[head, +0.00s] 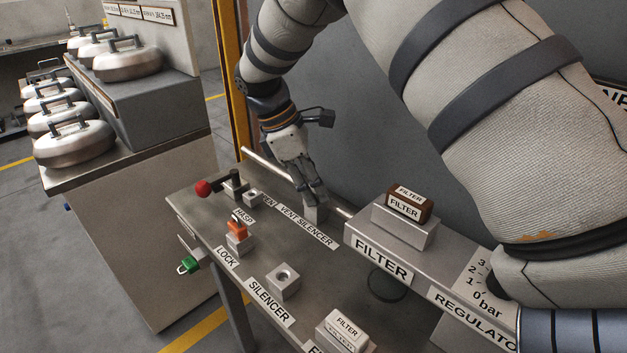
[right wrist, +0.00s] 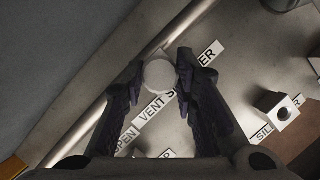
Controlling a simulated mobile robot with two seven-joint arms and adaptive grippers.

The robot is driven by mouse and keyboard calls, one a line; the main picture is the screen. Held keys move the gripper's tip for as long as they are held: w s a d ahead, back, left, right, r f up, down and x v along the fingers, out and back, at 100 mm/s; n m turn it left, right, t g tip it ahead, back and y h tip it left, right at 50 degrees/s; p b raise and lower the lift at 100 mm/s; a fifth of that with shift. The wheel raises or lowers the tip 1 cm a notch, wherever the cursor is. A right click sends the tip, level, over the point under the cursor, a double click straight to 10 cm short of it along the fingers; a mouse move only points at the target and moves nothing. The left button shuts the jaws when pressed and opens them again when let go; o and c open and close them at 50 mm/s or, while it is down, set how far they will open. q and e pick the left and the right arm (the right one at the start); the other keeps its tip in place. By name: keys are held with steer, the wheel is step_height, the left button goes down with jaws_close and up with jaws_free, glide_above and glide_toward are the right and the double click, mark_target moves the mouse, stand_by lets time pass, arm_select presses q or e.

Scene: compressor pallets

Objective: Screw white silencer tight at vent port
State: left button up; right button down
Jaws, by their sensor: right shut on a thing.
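The white silencer (right wrist: 160,74) shows in the right wrist view as a pale round top between the fingertips of my right gripper (right wrist: 157,80). In the head view my right gripper (head: 314,198) points down at the vent port block (head: 314,214), behind the VENT SILENCER label (head: 306,226). The fingers are shut on the silencer. They hide most of it in the head view, and its thread and seat cannot be seen. The SILENCER holder block (head: 284,282) shows an empty hole; it also shows in the right wrist view (right wrist: 277,107). My left gripper is not in view.
A raised FILTER ledge (head: 381,259) with a brown filter block (head: 409,203) stands right of the port. A pipe (head: 268,164) runs behind it. A red-knobbed valve (head: 204,188), an orange lock (head: 237,228) and a green padlock (head: 188,264) are at the left.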

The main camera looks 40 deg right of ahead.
steer(key=c, duration=1.2)
jaws_free()
steer(key=v, duration=1.2)
